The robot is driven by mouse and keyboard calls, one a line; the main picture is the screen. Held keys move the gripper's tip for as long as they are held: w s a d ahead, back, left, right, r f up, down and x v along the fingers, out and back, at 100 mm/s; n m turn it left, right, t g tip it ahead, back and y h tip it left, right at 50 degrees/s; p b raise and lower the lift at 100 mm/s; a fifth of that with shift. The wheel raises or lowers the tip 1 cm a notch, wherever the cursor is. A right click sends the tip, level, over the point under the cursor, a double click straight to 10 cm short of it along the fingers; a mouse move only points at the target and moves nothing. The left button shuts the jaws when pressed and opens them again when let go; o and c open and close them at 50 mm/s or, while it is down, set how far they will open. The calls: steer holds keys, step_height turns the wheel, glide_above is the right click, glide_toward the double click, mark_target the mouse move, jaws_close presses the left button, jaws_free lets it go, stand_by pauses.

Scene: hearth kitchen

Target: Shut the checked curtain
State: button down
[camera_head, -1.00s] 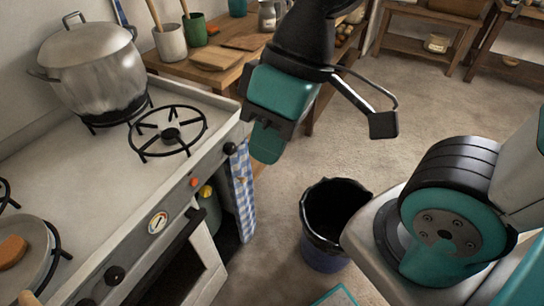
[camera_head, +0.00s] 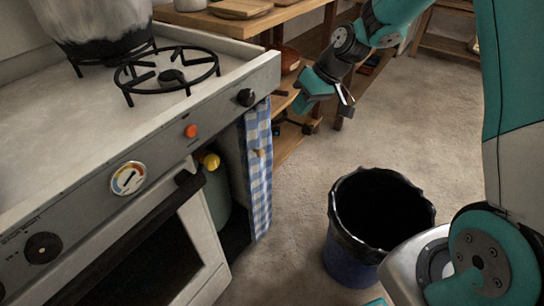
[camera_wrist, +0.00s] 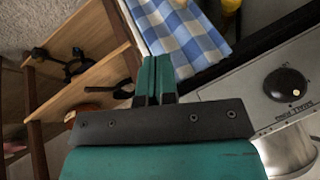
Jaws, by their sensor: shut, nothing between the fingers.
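The blue-and-white checked curtain (camera_head: 259,185) hangs in a narrow strip at the right end of the opening under the stove, with a small wooden knob (camera_head: 258,153) on it. The opening to its left is uncovered. My gripper (camera_head: 299,104) is shut and empty, to the right of the curtain and apart from it in the head view. In the wrist view my shut fingers (camera_wrist: 154,70) point towards the curtain (camera_wrist: 180,38), whose lower part there runs out of the frame; I cannot tell the exact gap.
A green gas cylinder (camera_head: 216,195) with a yellow valve (camera_head: 209,160) stands in the opening. A lined bin (camera_head: 350,250) stands on the floor at right. Wooden shelves (camera_wrist: 85,85) lie behind my gripper.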

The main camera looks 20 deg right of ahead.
steer(key=s+a+b+x, duration=0.1)
steer(key=a+b+x, duration=0.1)
steer(key=x, duration=1.1)
steer(key=shift+s+r+b, duration=0.2)
steer(key=shift+b, duration=0.25)
